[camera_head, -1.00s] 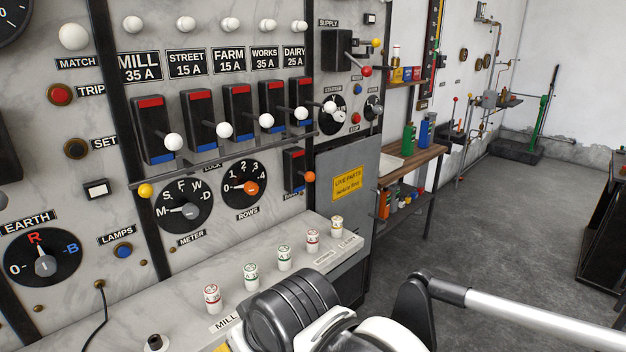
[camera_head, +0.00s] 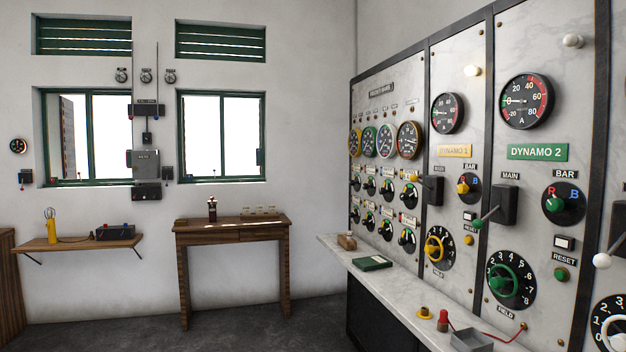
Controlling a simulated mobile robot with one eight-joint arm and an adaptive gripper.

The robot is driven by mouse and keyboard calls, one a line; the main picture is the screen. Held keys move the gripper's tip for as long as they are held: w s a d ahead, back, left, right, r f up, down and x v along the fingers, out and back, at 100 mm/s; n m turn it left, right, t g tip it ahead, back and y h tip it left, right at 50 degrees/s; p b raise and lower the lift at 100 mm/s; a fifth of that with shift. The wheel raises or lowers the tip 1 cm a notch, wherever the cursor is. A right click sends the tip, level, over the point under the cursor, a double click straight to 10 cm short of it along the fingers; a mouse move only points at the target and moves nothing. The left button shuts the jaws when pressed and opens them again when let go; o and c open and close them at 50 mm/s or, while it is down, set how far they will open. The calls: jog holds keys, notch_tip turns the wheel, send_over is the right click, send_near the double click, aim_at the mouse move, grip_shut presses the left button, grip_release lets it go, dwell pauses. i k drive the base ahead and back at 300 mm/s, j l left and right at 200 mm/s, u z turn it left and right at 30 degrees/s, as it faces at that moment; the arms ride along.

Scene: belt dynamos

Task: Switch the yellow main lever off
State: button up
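The yellow main lever (camera_head: 415,178) is on the DYNAMO 1 panel, on a black switch box (camera_head: 434,191) under a MAIN label. Its small yellow knob stands out to the left, level with the upper part of the box, so the lever seems raised. The green main lever (camera_head: 477,223) on the DYNAMO 2 panel sits lower against its box. My gripper is not in view.
A marble ledge (camera_head: 404,300) runs below the panels. On it are a green book (camera_head: 372,263), a grey tray (camera_head: 471,341) and a red-topped item (camera_head: 443,320). A wooden table (camera_head: 231,228) stands by the far wall. Floor (camera_head: 225,325) in front is clear.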

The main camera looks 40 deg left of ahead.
aim_at(413, 178)
jog(key=u, duration=0.85)
